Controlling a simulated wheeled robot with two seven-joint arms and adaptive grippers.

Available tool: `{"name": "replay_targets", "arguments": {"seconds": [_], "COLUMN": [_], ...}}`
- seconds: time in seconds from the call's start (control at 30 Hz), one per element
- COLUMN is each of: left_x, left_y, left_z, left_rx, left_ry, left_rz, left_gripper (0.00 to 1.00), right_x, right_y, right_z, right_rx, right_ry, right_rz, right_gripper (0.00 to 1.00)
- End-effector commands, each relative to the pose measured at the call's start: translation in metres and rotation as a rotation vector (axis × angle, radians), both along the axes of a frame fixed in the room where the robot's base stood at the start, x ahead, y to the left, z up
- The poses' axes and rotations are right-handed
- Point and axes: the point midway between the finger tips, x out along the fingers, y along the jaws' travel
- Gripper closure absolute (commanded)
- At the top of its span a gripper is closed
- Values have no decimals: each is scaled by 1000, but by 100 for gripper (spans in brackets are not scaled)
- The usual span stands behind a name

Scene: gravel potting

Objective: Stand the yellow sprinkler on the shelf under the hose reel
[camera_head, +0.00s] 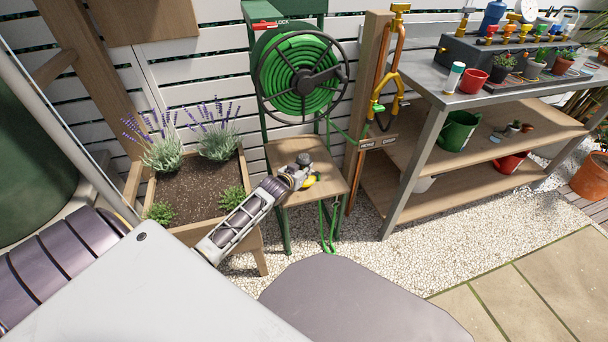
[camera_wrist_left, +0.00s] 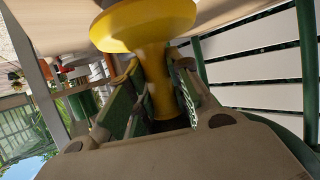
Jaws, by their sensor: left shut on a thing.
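The yellow sprinkler (camera_head: 311,181) is at the wooden shelf (camera_head: 332,178) under the green hose reel (camera_head: 302,76). My left gripper (camera_head: 303,172) reaches over the shelf from the left and is shut on the sprinkler. In the left wrist view the sprinkler (camera_wrist_left: 150,40) has a wide round yellow part and a narrower stem between the fingers (camera_wrist_left: 155,100). Much of it is hidden by the gripper in the head view, and I cannot tell whether it touches the shelf board. My right gripper is in neither view.
A planter box (camera_head: 190,190) with lavender stands left of the shelf.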

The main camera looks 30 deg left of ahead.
Motion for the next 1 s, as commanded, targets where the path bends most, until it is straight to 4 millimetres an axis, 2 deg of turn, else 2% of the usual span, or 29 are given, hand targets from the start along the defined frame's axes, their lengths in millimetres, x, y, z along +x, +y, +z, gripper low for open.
{"name": "replay_targets", "arguments": {"seconds": [0.1, 0.23, 0.73, 0.77, 0.9, 1.0], "left_x": [1, 1, 1, 0, 0, 0], "left_y": [0, 0, 0, 0, 0, 0], "left_z": [-12, -19, -22, -24, -23, -23], "left_rx": [-1, -1, -1, -1, 0, 0], "left_ry": [-4, -3, -3, -1, -1, -1], "left_rz": [-1, -1, -1, -1, -1, -1], "left_gripper": [100, 100, 100, 78, 60, 57], "right_x": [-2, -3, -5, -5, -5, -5], "right_y": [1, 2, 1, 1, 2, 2], "right_z": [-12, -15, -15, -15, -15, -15], "right_rx": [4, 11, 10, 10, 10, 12], "right_ry": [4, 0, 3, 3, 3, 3], "right_rz": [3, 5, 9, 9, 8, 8], "right_gripper": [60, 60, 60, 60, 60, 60]}}
